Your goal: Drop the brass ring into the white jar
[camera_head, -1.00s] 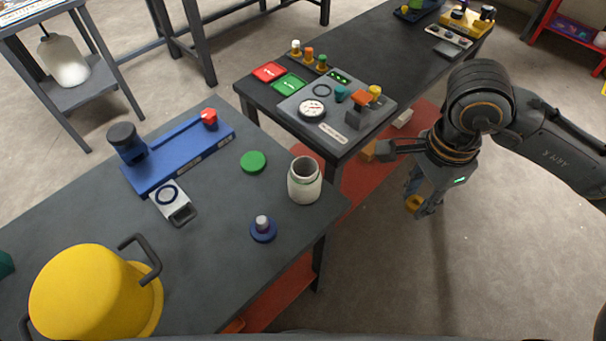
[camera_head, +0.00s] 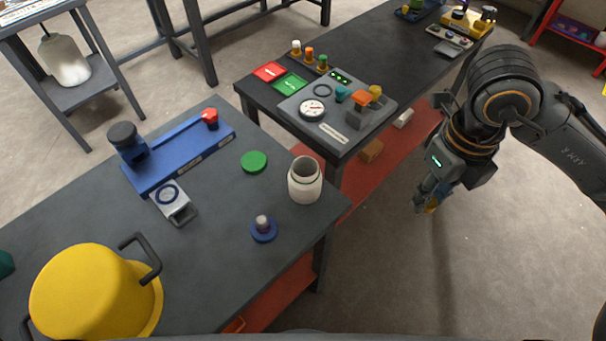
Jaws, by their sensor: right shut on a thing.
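The white jar (camera_head: 305,181) stands upright and open near the right edge of the near table. My right gripper (camera_head: 427,205) is over the floor, to the right of the jar and clear of the tables, pointing down. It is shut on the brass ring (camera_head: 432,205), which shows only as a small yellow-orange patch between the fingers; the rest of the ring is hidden. My left gripper is not in view.
On the near table (camera_head: 215,265) are a green disc (camera_head: 254,162), a blue-based knob (camera_head: 263,229), a blue fixture (camera_head: 178,152), a grey tagged block (camera_head: 174,202) and a yellow pot (camera_head: 95,292). A grey control panel (camera_head: 335,108) sits on the far table.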

